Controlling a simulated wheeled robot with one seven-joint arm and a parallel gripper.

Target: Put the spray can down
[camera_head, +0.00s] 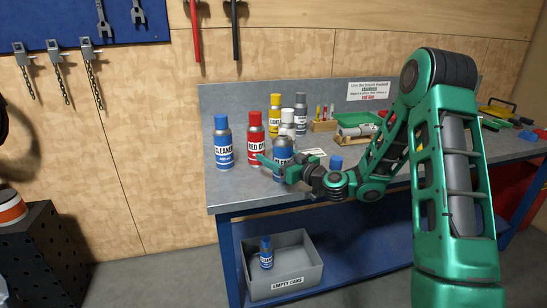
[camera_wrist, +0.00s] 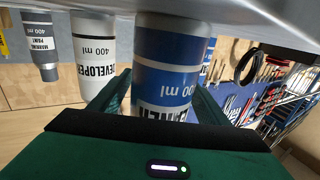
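A blue spray can labelled CLEANER (camera_head: 283,150) is between the fingers of my gripper (camera_head: 284,168), at the front left of the workbench. In the wrist view the same blue can (camera_wrist: 170,62) fills the space between my two green fingers (camera_wrist: 163,95), which appear closed around it. The can looks upright in the head view. Its base is close to the bench top; I cannot tell whether it touches. My fingers hide part of its lower body.
A blue cleaner can (camera_head: 224,145), a red can (camera_head: 256,140), a yellow can (camera_head: 275,115), a white can (camera_head: 287,123) and a grey can (camera_head: 301,115) stand nearby on the bench (camera_head: 225,192). Below is an EMPTY CANS bin (camera_head: 307,270) holding a can (camera_head: 266,253).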

